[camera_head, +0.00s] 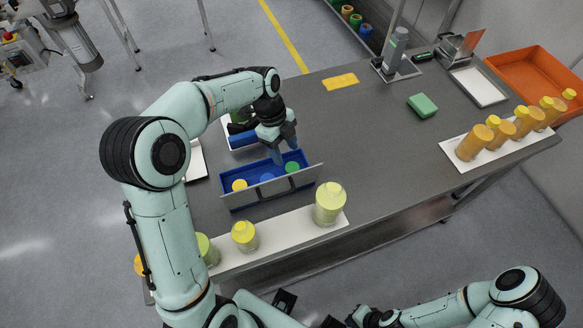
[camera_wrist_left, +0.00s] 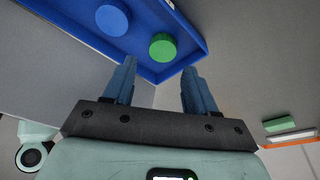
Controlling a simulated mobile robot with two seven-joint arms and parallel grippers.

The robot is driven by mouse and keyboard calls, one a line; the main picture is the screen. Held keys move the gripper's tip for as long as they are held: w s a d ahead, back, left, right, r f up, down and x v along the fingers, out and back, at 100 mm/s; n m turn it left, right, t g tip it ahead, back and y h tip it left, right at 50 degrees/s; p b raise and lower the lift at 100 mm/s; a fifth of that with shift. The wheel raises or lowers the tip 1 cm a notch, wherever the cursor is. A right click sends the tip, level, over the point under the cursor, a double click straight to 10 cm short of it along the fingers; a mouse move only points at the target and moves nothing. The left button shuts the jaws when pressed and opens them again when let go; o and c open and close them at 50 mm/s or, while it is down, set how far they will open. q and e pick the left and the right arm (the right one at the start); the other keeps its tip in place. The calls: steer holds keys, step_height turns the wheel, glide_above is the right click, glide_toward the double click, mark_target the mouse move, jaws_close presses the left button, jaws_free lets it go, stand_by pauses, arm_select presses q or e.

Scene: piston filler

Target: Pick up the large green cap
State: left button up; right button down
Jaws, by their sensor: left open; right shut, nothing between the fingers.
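The large green cap (camera_head: 292,167) lies in the right end of a blue tray (camera_head: 232,203) on the table. In the left wrist view the green cap (camera_wrist_left: 163,47) sits on the blue tray floor, just beyond the fingertips. My left gripper (camera_head: 284,157) is over the tray's right end, close to the cap. In the left wrist view my left gripper (camera_wrist_left: 159,68) is open and empty, its two blue fingers apart, with the cap roughly centred between them. My right gripper (camera_head: 336,321) is low at the bottom edge, away from the table, shut and empty.
A blue cap (camera_head: 267,177) and a yellow cap (camera_head: 239,185) share the tray. A grey plate (camera_head: 270,187) stands along its front. Yellow-capped bottles (camera_head: 329,204) stand on a white strip in front. A green block (camera_head: 422,105) lies right. The table's middle is clear.

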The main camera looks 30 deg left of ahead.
mark_target(292, 167)
arm_select(q)
steer(key=x, duration=0.6)
steer(key=shift+w+d+f, duration=0.15)
steer(key=shift+w+f, duration=0.05)
steer(key=shift+f, duration=0.05)
steer(key=c, duration=0.8)
